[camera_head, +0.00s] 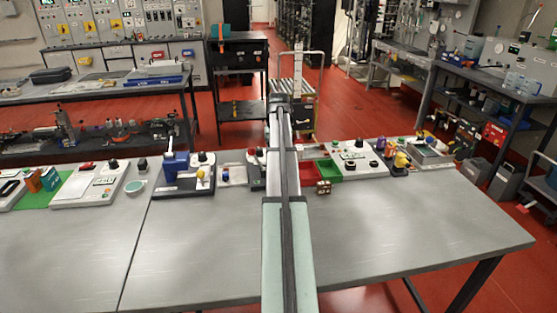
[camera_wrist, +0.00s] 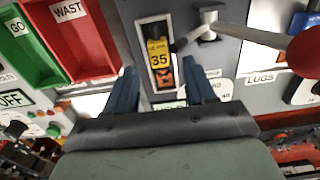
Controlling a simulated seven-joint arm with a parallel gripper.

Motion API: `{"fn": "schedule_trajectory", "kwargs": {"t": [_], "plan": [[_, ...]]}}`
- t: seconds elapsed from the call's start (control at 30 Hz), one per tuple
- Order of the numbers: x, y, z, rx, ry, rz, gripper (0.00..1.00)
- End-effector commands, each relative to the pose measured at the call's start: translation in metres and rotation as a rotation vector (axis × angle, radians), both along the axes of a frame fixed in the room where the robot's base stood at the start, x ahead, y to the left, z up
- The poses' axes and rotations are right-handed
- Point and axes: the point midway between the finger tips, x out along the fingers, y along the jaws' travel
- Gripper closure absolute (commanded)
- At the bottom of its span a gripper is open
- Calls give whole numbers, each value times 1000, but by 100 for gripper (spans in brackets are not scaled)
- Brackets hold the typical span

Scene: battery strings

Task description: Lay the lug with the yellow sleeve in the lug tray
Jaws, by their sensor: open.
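In the wrist view, my gripper (camera_wrist: 160,84) is open, its two blue fingers apart with nothing held between them. Just past the fingertips, a yellow piece marked 35 (camera_wrist: 158,58) sits in a dark-framed slot, with an orange-brown part below it. It looks like the yellow sleeve, but I cannot tell for sure. A LUGS label (camera_wrist: 262,78) is on the pale panel to the right; the lug tray itself is not clearly shown there. In the head view, my arm hides the gripper and the slot. A small pale tray (camera_head: 234,181) with blue and red bits stands left of my arm.
A lever with a red ball (camera_wrist: 304,48) juts in from the right, close to the slot. A green GO bin (camera_wrist: 22,50) and a red waste bin (camera_wrist: 82,40) lie to the left. In the head view, the front of the grey bench (camera_head: 420,225) is clear.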

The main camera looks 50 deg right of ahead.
Motion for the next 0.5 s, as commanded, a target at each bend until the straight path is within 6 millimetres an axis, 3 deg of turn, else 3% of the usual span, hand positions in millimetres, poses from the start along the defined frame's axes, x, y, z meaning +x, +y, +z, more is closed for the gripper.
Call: {"fn": "schedule_trajectory", "kwargs": {"t": [0.3,0.5], "plan": [[1,-1,62,-1,-1,0,45],[1,-1,92,-1,-1,0,45]]}}
